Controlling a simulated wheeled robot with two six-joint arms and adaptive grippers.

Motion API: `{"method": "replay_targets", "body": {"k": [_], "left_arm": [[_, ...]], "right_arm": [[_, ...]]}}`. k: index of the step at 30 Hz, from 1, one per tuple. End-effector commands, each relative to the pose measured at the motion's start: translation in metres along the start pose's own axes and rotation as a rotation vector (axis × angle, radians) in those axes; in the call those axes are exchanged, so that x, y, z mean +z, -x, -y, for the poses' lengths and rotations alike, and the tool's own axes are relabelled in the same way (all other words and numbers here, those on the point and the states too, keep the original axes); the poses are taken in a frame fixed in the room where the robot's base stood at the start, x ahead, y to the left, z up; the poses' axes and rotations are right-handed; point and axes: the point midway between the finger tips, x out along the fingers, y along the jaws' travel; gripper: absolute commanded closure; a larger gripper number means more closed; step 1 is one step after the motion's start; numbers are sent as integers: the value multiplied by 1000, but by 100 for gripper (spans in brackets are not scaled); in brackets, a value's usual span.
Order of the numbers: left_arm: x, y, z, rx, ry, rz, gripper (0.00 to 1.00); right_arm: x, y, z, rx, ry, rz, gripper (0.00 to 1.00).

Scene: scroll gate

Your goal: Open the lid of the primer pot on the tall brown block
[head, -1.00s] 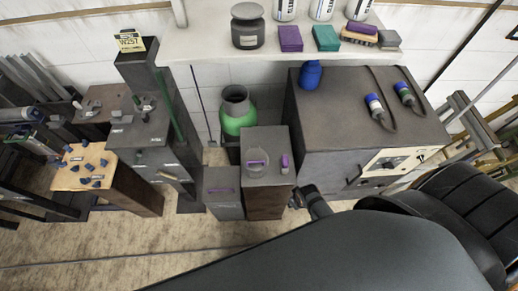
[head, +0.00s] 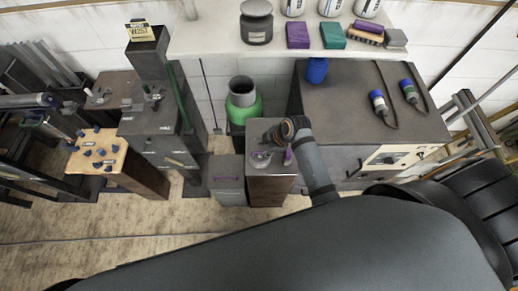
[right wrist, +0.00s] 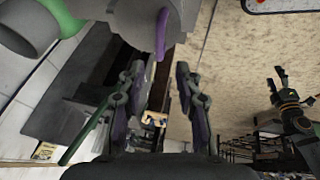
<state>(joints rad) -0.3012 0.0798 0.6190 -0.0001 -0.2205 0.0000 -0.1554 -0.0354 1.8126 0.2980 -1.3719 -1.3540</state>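The tall brown block (head: 271,187) stands at centre in the head view. On its top is a small round grey pot (head: 261,161), partly hidden by my right gripper (head: 268,148). A purple upright piece (head: 289,158) stands beside the pot. In the right wrist view a purple bar-like handle (right wrist: 161,33) lies against a pale grey rounded body (right wrist: 135,14), beyond my fingers. My right gripper (right wrist: 157,90) is open, with nothing between its fingers.
A lower grey block (head: 227,190) with a purple handle stands just left. A green bottle (head: 243,105) is behind. A large dark cabinet (head: 345,110) stands right, with a blue bottle (head: 316,70). A grey stepped block (head: 150,125) is further left.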

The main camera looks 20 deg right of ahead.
Motion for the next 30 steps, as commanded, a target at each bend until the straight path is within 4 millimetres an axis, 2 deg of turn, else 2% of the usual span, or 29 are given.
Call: {"method": "replay_targets", "body": {"k": [3,7,17,19,25,30], "left_arm": [[-1,5,0,0,0,-1,36],[-1,5,1,0,0,-1,36],[-2,6,1,0,0,-2,36],[-2,6,1,0,0,-2,36],[-2,6,1,0,0,-3,36],[-2,6,1,0,0,-3,36]], "right_arm": [[-1,-22,0,-1,-1,1,66],[0,-39,-1,0,0,1,66],[0,-47,0,2,0,1,66],[0,-47,0,2,0,1,72],[1,-46,0,2,0,2,99],[1,-46,0,1,0,2,100]]}}
